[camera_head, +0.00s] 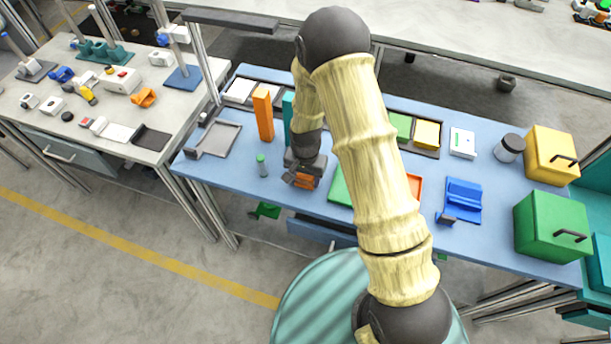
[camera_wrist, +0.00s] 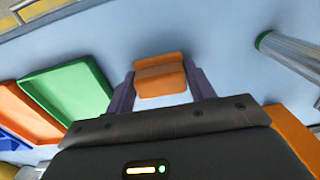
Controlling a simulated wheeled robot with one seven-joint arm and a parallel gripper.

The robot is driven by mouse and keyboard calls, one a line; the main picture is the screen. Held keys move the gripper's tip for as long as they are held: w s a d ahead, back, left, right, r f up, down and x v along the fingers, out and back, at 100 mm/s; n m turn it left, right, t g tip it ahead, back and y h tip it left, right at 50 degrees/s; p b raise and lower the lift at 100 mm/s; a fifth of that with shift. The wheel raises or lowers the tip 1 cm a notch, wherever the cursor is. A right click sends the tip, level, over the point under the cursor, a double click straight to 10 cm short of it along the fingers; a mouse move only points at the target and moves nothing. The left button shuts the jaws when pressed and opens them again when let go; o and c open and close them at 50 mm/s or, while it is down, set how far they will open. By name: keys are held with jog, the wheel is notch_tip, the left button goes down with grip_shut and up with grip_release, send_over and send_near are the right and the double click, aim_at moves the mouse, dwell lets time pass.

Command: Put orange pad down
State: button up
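My gripper (camera_head: 302,180) is low over the front part of the blue table (camera_head: 232,181), left of the green tray. The orange pad (camera_head: 306,182) is at its fingertips. In the wrist view the orange pad (camera_wrist: 160,76) sits between the two dark fingers of my gripper (camera_wrist: 161,88), which meet its two sides. Blue tabletop shows around the pad; whether the pad touches it I cannot tell. The green tray (camera_head: 339,188) is partly hidden behind my arm. It also shows in the wrist view (camera_wrist: 66,90), beside an orange tray (camera_wrist: 28,112).
A vial with a green cap (camera_head: 262,166) stands just left of my gripper. A tall orange block (camera_head: 263,113) and a teal block (camera_head: 288,108) stand behind it. A grey tray (camera_head: 219,138) lies at the left. A blue holder (camera_head: 462,197) is at the right.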

aim_at(306, 176)
jog(key=o, duration=0.4)
jog(key=shift+o, duration=0.2)
notch_tip(306, 176, up, 12)
jog(key=b, duration=0.1)
jog(key=shift+r, duration=0.15)
dwell(0.7)
jog(key=s+d+r+n+t, duration=0.2)
jog(key=s+d+r+n, duration=0.2)
jog(key=s+d+r, duration=0.5)
jog(key=s+d, duration=0.3)
jog(key=d, duration=0.1)
jog(key=shift+s+d+r+t, duration=0.2)
jog(key=shift+d+r+t, duration=0.1)
jog(key=shift+r, duration=0.05)
